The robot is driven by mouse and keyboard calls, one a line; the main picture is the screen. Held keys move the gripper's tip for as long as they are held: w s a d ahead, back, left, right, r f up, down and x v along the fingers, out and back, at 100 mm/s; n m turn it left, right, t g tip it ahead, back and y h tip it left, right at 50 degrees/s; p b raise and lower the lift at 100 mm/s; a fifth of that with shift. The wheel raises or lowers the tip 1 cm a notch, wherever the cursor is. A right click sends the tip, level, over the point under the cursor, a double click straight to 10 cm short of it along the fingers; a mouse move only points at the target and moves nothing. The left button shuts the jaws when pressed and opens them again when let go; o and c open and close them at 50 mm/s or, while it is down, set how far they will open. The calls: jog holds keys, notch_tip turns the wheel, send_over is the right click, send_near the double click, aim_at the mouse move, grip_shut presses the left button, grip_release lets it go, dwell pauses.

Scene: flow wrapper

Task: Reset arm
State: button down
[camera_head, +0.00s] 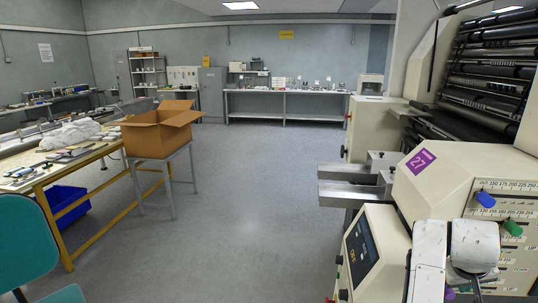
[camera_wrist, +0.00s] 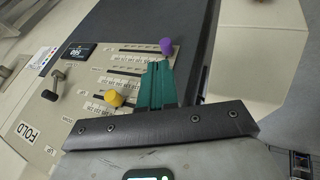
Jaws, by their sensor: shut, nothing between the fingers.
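My gripper (camera_wrist: 158,68) shows in the wrist view with its green fingers together and nothing between them. The fingertips appear close to a purple knob (camera_wrist: 166,46) on the panel of a cream machine. Whether they touch it cannot be told. A yellow knob (camera_wrist: 114,98) sits left of the fingers. In the head view, white links of my arm (camera_head: 430,255) stand at the bottom right, in front of the flow wrapper (camera_head: 455,185). The gripper itself is not visible there.
The wrapper's panel carries a blue knob (camera_head: 485,199) and a green knob (camera_head: 512,228). Metal ledges (camera_head: 350,194) jut out from the machine. A cardboard box (camera_head: 155,141) stands on a small stand left of centre. A cluttered yellow-framed table (camera_head: 78,168) is at left. The middle floor is clear.

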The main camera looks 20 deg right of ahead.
jog(key=s+a+f+n+t+y, duration=0.1)
jog(key=s+a+f+n+y, duration=0.3)
jog(key=a+f, duration=0.95)
jog(key=s+a+f+n+y, duration=0.1)
jog(key=s+a+f, duration=0.1)
jog(key=s+a, duration=0.4)
jog(key=s+a+f+g, duration=0.1)
jog(key=s+a+f, duration=0.2)
jog(key=s+a, duration=0.4)
jog(key=a, duration=0.5)
jog(key=shift+f+n+y, duration=0.3)
jog(key=shift+n+y, duration=0.1)
jog(key=shift+s, duration=0.1)
